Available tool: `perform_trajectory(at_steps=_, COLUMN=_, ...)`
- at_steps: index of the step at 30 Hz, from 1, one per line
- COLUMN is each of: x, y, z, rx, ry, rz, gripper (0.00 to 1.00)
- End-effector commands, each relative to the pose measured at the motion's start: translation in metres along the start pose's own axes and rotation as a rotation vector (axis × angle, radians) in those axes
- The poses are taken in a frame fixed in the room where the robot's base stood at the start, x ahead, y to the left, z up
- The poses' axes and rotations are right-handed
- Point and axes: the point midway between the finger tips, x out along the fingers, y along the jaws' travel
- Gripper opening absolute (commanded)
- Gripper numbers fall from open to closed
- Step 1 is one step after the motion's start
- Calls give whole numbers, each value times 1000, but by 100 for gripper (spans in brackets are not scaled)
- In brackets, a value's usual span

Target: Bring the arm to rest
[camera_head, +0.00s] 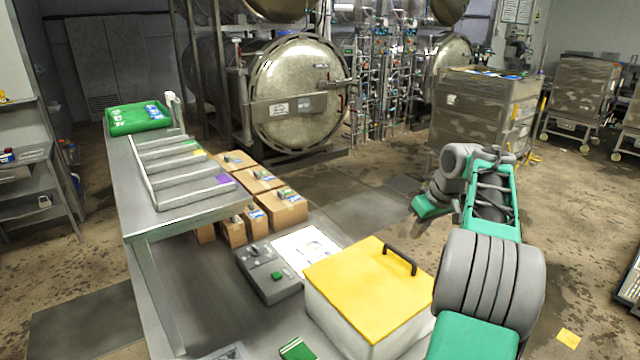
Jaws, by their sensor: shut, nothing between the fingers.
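My arm, green and grey, rises from the bottom right of the head view. It bends at a grey joint near the cart and folds down to the left, where a short green part shows over the floor. I cannot make out the fingers of my gripper; the end of the arm is hidden or too small to tell. Nothing is seen held. The visible arm parts stand to the right of a white box with a yellow lid (362,287) and overlap its right edge in the picture.
A steel table (152,217) holds a green tray (139,119) and a stepped rack (185,172). Cardboard boxes (283,207) and a grey control box (270,275) are nearby. A round autoclave door (298,92) and a metal cart (482,108) stand behind. Open floor lies right.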

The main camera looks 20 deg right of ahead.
Motion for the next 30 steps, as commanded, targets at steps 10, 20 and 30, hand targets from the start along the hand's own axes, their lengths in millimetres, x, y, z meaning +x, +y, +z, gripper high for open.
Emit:
perform_trajectory(at_steps=10, x=-33, y=-263, z=12, rx=16, ry=8, rz=-22, gripper=0)
perform_trajectory(at_steps=20, x=-16, y=-376, z=153, rx=27, ry=8, rz=5, gripper=0)
perform_trajectory(at_steps=30, x=-13, y=-378, z=162, rx=31, ry=5, rz=9, gripper=0)
